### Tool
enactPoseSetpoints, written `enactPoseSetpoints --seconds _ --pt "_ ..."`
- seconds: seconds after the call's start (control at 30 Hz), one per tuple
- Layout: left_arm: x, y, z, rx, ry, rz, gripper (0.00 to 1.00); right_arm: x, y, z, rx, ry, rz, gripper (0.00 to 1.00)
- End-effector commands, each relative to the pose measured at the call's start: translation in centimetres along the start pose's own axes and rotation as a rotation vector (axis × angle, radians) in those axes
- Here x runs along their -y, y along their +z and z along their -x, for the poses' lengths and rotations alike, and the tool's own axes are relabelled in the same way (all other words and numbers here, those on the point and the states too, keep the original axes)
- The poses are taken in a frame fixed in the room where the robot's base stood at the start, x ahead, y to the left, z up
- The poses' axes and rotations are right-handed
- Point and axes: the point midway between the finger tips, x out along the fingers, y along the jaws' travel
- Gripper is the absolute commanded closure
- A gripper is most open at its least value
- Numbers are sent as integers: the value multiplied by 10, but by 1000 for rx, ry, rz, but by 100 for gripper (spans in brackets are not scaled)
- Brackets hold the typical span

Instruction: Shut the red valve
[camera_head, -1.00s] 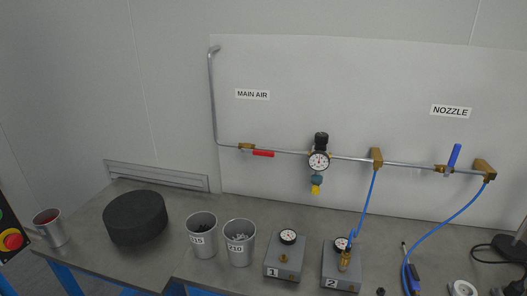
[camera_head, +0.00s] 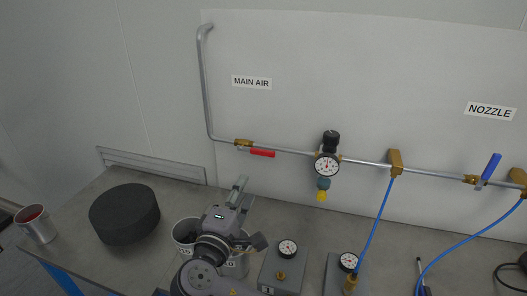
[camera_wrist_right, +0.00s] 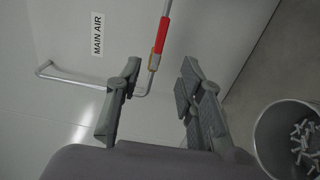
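The red valve handle (camera_head: 262,153) lies along the metal pipe on the wall panel, under the MAIN AIR label (camera_head: 251,82). A brass valve body (camera_head: 243,142) is at its left end. My right gripper (camera_head: 244,194) is below and in front of the handle, apart from it, pointing up toward the panel. In the right wrist view the red handle (camera_wrist_right: 165,33) shows beyond the open, empty fingers (camera_wrist_right: 160,75). My left gripper is not in view.
My right arm partly hides two metal cups (camera_head: 185,232) with bolts. A black round block (camera_head: 124,213) stands left of them. Gauge blocks (camera_head: 281,266) stand to the right. A regulator gauge (camera_head: 326,166) and a blue nozzle valve handle (camera_head: 490,167) are farther right on the pipe.

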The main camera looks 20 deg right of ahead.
Motion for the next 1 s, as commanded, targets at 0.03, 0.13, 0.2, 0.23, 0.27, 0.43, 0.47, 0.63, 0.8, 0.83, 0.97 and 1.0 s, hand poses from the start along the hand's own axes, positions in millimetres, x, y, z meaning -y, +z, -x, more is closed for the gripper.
enactPoseSetpoints --seconds 0.03,0.13,0.2,0.23,0.27,0.43,0.47,0.63,0.8,0.83,0.97,1.0 --pt "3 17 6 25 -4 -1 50 -4 2 -12 6 4 2 65" --pt "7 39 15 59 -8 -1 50 -4 2 -33 6 4 4 65" --pt "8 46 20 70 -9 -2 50 -4 2 -49 7 2 3 65" --pt "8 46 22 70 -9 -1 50 -4 2 -56 6 2 3 65" --pt "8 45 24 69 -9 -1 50 -4 2 -62 7 3 4 65" --pt "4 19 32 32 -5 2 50 -4 2 -99 6 1 2 65" --pt "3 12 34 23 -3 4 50 -4 2 -106 6 0 2 65" --pt "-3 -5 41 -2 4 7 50 -2 2 -135 5 -1 0 65" --pt "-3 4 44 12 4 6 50 -1 2 -151 4 -1 0 65" --pt "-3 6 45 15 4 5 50 0 2 -153 4 -2 0 65" --pt "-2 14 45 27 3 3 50 0 2 -156 2 -3 -2 65" --pt "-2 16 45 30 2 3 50 1 2 -156 2 -3 -2 65"
